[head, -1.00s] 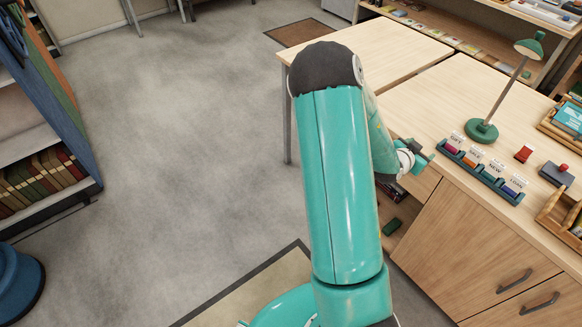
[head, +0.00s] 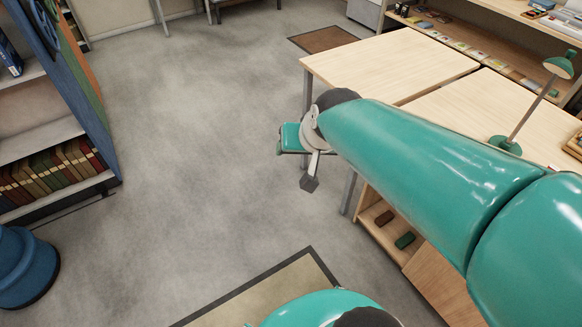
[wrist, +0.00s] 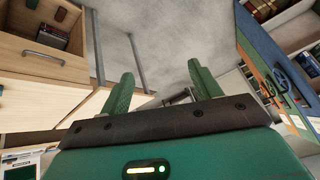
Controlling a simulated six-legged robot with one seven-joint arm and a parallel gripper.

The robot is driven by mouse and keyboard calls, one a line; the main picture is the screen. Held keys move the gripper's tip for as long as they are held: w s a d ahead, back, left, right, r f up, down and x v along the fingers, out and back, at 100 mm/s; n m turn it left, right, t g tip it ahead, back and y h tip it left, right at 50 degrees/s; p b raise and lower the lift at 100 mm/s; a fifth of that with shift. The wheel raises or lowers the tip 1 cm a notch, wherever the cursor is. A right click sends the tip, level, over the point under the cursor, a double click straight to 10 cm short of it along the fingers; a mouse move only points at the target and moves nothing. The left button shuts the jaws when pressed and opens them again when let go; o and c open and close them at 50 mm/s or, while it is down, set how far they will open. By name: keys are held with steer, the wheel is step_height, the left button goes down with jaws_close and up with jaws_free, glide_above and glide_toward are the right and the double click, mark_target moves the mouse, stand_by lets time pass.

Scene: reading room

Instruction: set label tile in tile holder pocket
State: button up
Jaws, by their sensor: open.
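My gripper (wrist: 160,72) is open and empty in the wrist view, its two green fingers spread apart with floor behind them. In the head view, my arm's end hangs over the floor, left of the desks and clear of them. No label tile can be made out in the current views. The tile holder is not visible now; my arm covers the part of the right desk (head: 455,105) where a teal holder with white labels stood in the earlier head view.
A green lamp (head: 507,145) stands on the right desk. An empty-topped table (head: 395,65) adjoins it. An open cubby below holds a green block (head: 404,240) and a brown block (head: 384,218). A bookshelf (head: 55,135) and blue stool (head: 22,270) stand left. Mid-floor is clear.

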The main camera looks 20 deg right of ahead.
steer(key=s+a+r+n+g, duration=0.1)
steer(key=s+a+r+n, duration=0.2)
steer(key=s, duration=0.6)
steer(key=shift+s+a+n, duration=0.15)
steer(key=shift+a+n, duration=0.15)
steer(key=shift+a, duration=0.7)
steer(key=shift+c, duration=1.1)
